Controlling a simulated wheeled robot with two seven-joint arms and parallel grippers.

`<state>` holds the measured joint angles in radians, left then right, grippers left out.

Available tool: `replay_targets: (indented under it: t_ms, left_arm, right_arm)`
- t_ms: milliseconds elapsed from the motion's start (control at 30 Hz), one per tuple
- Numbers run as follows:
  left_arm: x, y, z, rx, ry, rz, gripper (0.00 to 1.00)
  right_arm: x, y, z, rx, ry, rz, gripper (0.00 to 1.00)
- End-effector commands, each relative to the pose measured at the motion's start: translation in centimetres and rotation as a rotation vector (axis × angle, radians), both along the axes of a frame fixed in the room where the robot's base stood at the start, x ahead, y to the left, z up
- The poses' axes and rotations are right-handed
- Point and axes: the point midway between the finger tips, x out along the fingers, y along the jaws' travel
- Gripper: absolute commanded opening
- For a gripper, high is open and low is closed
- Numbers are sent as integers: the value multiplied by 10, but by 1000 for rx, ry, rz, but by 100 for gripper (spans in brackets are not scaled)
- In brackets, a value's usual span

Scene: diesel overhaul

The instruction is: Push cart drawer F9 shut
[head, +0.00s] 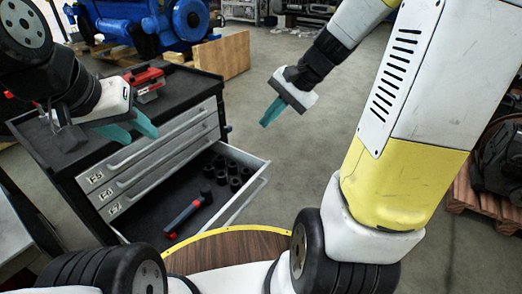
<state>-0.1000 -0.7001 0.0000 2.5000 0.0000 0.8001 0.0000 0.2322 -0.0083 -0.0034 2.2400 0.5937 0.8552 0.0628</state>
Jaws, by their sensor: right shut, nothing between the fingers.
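A dark tool cart (185,85) stands at the left. One low drawer (233,200) is pulled out toward the right; its front faces away from me, so I cannot read a label on it. Inside it lie several black sockets and a red-and-black tool (187,213). My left gripper (136,130) is above the cart's near top edge, with its teal fingers apart and empty. My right gripper (267,121) is shut and empty, in the air beyond and above the open drawer, apart from it.
Closed drawers (150,155) with labels and bar handles sit above the open one. A red object (146,82) lies on the cart top. A blue engine (150,22) and a wooden board (222,57) stand behind. Grey floor (300,150) right of the drawer is clear.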

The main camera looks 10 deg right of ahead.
Motion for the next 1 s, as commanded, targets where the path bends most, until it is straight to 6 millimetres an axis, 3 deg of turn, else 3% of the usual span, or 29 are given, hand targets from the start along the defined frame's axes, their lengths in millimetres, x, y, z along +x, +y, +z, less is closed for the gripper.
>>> replay_targets:
  t_ms: [33,200,400,533,700,800,1000]
  left_arm:
    - [0,0,0,0,0,0,40]
    - [0,0,0,0,0,0,40]
    - [0,0,0,0,0,0,40]
    - [0,0,0,0,0,0,40]
    - [0,0,0,0,0,0,40]
    - [0,0,0,0,0,0,40]
    - [0,0,0,0,0,0,40]
  right_arm:
    - [15,-8,-19,62,62,-73,0]
    - [63,-33,-75,267,216,-323,0]
    - [105,-78,-160,506,379,-642,0]
    - [120,-111,-223,653,469,-856,0]
    - [124,-145,-295,801,548,-1083,0]
    - [123,-157,-321,852,574,-1166,0]
    - [125,-160,-340,885,588,-1217,0]
